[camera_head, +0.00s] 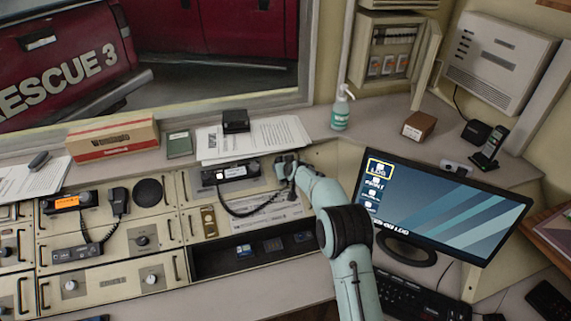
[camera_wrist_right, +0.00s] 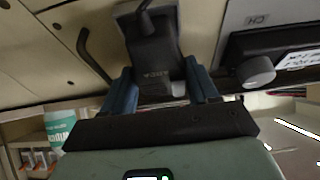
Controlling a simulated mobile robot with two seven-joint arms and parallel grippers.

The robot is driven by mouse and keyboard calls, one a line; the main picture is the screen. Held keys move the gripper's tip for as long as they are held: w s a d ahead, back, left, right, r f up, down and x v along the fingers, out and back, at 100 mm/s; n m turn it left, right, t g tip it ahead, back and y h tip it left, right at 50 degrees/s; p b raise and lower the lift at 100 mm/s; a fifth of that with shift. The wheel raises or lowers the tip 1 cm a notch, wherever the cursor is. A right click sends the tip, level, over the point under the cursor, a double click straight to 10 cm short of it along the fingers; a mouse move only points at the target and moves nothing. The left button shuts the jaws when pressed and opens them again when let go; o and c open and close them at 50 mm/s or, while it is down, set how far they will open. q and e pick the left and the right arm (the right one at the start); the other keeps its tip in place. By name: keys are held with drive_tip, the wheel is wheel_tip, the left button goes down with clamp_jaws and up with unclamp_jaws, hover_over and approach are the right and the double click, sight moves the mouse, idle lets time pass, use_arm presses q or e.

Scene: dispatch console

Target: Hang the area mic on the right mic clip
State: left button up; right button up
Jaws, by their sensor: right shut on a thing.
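The area mic (camera_wrist_right: 155,62) is a dark hand mic between the two blue fingers of my right gripper (camera_wrist_right: 161,88) in the right wrist view. The gripper is shut on it. The mic is close in front of the beige console panel; I cannot tell whether it touches. In the head view my right gripper (camera_head: 287,164) is at the right end of the upper console row, right of the radio (camera_head: 237,173). A dark cord (camera_head: 232,212) loops from the radio toward the gripper. The right mic clip is not distinguishable; the gripper and mic may cover it. My left gripper is out of view.
Another mic (camera_head: 119,202) hangs beside the orange-lit radio (camera_head: 68,203) at the left. A monitor (camera_head: 440,205) stands right of my arm. Papers (camera_head: 255,138) and a small black box (camera_head: 236,121) lie on the ledge behind. A sanitizer bottle (camera_head: 340,112) stands beyond.

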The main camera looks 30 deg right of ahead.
drive_tip(key=shift+w+f, duration=0.2)
drive_tip(key=shift+f, duration=0.15)
drive_tip(key=o, duration=1.2)
drive_tip(key=shift+o, duration=0.2)
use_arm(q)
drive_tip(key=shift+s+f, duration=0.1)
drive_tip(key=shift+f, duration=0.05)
use_arm(e)
drive_tip(key=shift+s, duration=0.15)
drive_tip(key=shift+s+a+r, duration=0.1)
drive_tip(key=shift+s+r, duration=0.05)
drive_tip(key=shift+s, duration=0.1)
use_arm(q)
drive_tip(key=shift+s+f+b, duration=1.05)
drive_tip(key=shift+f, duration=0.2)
use_arm(e)
drive_tip(key=v, duration=1.2)
drive_tip(key=shift+s+r, duration=0.15)
drive_tip(key=shift+s, duration=0.1)
